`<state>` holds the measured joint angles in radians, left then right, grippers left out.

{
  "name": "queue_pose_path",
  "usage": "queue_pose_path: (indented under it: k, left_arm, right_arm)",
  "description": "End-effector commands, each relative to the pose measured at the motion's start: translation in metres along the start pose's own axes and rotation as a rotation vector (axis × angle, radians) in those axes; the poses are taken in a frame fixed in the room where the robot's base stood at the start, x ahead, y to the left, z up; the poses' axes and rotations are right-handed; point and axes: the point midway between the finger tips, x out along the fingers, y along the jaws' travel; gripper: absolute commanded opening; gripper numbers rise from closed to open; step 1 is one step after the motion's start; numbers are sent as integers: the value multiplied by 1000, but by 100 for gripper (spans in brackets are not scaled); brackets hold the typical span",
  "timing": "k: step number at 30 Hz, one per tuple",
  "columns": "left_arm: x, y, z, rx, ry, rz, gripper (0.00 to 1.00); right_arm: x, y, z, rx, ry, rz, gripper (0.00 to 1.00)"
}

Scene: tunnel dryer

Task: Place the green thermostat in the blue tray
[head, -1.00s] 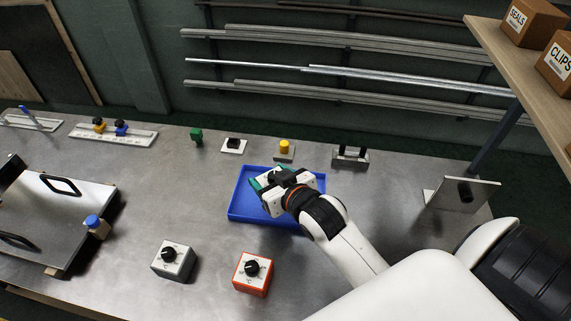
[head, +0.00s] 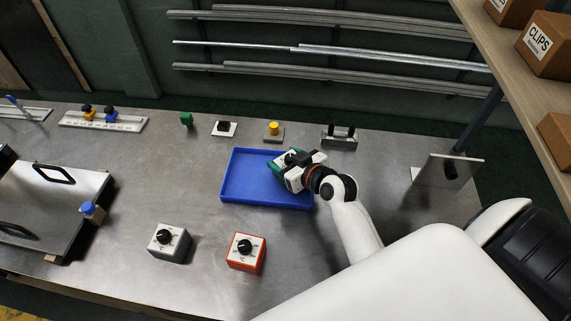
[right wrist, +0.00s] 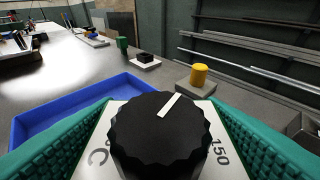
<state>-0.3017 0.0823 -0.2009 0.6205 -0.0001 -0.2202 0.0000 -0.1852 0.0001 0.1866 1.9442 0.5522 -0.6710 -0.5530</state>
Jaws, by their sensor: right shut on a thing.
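The green thermostat (head: 286,158) is held in my right gripper (head: 293,168), over the back right part of the blue tray (head: 237,176) in the head view. The right wrist view shows its white face and large black knob (right wrist: 160,135) up close, with textured green surfaces on both sides. My right gripper is shut on it. The blue tray (right wrist: 75,112) lies to the left in that view, and its visible floor is empty. I cannot tell whether the thermostat touches the tray. My left gripper is not in view.
A grey thermostat (head: 170,242) and an orange one (head: 246,252) stand in front of the tray. A yellow button block (head: 273,130), a black switch (head: 224,128) and a two-post block (head: 340,138) stand behind it. An upright metal plate (head: 450,172) stands at right.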

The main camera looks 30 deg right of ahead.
Motion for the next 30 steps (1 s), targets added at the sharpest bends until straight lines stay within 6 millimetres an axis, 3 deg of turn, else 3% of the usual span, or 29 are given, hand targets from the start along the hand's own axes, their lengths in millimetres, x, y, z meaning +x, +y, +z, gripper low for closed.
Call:
queue_pose_path:
  k: [4, 15, 16, 20, 30]
  left_arm:
    - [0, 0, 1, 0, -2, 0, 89]
    - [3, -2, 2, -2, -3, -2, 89]
    - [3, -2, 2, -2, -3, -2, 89]
    - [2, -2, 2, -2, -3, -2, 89]
    - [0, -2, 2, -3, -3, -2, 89]
  right_arm:
    - [7, 0, -17, 2, 1, 1, 36]
    - [9, 0, -22, -1, 0, 0, 36]
    - [9, 0, -23, -1, 1, 1, 65]
    - [9, 0, -22, 0, 1, 0, 85]
    - [7, 0, -18, 1, 0, 0, 85]
